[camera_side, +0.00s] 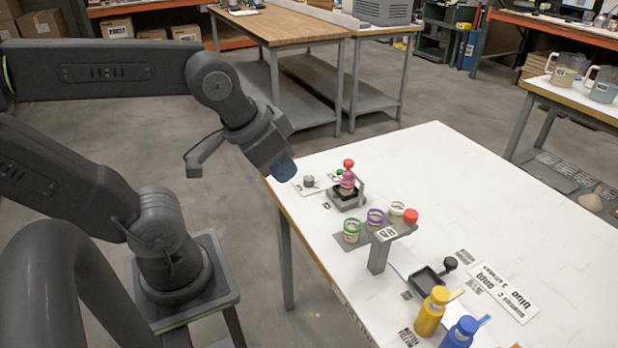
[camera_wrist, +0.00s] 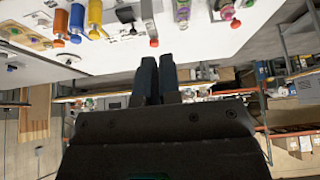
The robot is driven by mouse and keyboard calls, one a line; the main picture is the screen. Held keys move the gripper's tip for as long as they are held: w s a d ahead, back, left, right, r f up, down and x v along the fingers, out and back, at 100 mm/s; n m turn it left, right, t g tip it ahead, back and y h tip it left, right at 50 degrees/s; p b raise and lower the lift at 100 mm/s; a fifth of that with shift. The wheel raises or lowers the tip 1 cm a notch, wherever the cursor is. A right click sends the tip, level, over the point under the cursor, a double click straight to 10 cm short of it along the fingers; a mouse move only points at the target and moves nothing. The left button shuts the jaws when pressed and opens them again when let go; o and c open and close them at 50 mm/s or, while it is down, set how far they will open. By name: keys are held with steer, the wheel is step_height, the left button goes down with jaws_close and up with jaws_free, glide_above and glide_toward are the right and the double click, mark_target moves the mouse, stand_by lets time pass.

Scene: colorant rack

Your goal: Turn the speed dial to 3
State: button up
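A small grey dial knob (camera_side: 309,181) sits on a white plate at the table's far left corner in the side view. Its pointer and numbers are too small to read. My gripper (camera_side: 285,170) hangs above and left of the dial, apart from it, near the table edge. In the wrist view my gripper (camera_wrist: 157,62) shows two dark fingers close together, with nothing held between them. I cannot make out the dial in the wrist view.
A mixer stand with a pink-and-green cup (camera_side: 347,186) stands right of the dial. A black scale tray (camera_side: 428,280), a yellow bottle (camera_side: 431,311), and a blue bottle (camera_side: 459,333) stand nearer.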

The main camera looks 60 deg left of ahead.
steer(key=shift+o, duration=0.6)
steer(key=shift+w+a+n, duration=0.2)
steer(key=shift+w+n, duration=0.1)
steer(key=o, duration=0.6)
steer(key=w+a+n+g, duration=0.2)
steer(key=w+a+n, duration=0.4)
steer(key=w, duration=0.3)
steer(key=shift+a+n+y, duration=0.15)
steer(key=shift+n+y, duration=0.25)
steer(key=shift+n, duration=0.4)
steer(key=shift+o, duration=1.4)
steer(key=w+a+f+n+g, duration=0.1)
steer(key=w+a+f+n, duration=0.1)
steer(key=w+a+n, duration=0.2)
steer(key=shift+w+a+n, duration=0.4)
steer(key=shift+w+a, duration=0.1)
steer(key=shift+a, duration=0.45)
steer(key=n+g, duration=0.3)
steer(key=n, duration=0.9)
glide_above(309, 177)
step_height(309, 177, down, 13)
steer(key=shift+h, duration=0.4)
step_height(309, 177, down, 14)
steer(key=shift+r, duration=0.2)
steer(key=shift+d, duration=0.1)
steer(key=c, duration=0.9)
